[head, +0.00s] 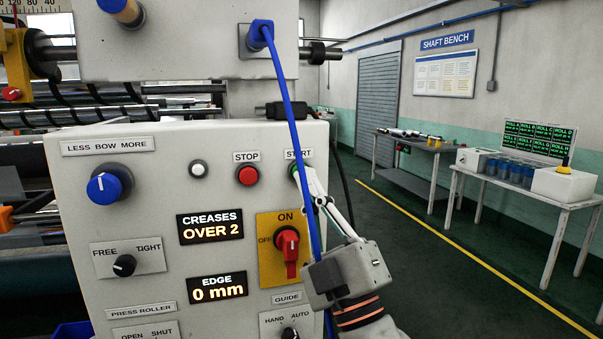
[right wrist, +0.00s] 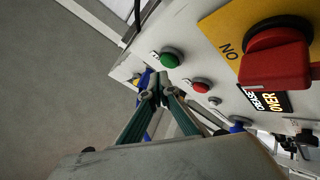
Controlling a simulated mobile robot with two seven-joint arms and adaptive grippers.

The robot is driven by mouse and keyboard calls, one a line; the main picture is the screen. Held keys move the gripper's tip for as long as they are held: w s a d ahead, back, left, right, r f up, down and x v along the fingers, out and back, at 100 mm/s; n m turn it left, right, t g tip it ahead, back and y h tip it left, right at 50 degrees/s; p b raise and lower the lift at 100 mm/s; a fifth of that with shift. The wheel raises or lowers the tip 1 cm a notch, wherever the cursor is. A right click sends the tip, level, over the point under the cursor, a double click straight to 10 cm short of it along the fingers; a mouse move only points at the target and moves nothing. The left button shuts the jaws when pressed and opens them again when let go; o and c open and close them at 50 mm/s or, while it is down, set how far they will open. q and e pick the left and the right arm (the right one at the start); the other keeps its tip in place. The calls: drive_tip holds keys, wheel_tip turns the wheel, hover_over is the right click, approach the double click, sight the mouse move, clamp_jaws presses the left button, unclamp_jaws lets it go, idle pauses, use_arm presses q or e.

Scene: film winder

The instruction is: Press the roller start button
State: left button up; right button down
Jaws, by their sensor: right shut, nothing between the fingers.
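In the right wrist view the closed fingertips (right wrist: 158,88) appear just beside and below the green button. I cannot tell whether they touch it. My left gripper is not in view.
The red STOP button (head: 247,175) is left of START. A red rotary switch (head: 287,243) on a yellow plate sits below. A blue cable (head: 289,105) hangs down in front of the panel by my right gripper. Benches (head: 530,184) stand at the right, beyond clear floor.

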drive_tip(key=shift+w, duration=0.15)
idle(0.3)
drive_tip(key=shift+w+a, duration=0.15)
drive_tip(key=shift+w, duration=0.15)
drive_tip(key=shift+w+a+b, duration=0.15)
drive_tip(key=shift+w+b, duration=0.3)
drive_tip(key=shift+b, duration=0.05)
idle(0.7)
drive_tip(key=shift+s, duration=0.1)
drive_tip(key=shift+s+d+p, duration=0.3)
drive_tip(key=shift+s, duration=0.5)
drive_tip(key=s, duration=0.1)
drive_tip(key=s+d+p, duration=0.1)
drive_tip(key=s, duration=0.2)
drive_tip(key=shift+s+d, duration=0.25)
drive_tip(key=shift+s, duration=0.1)
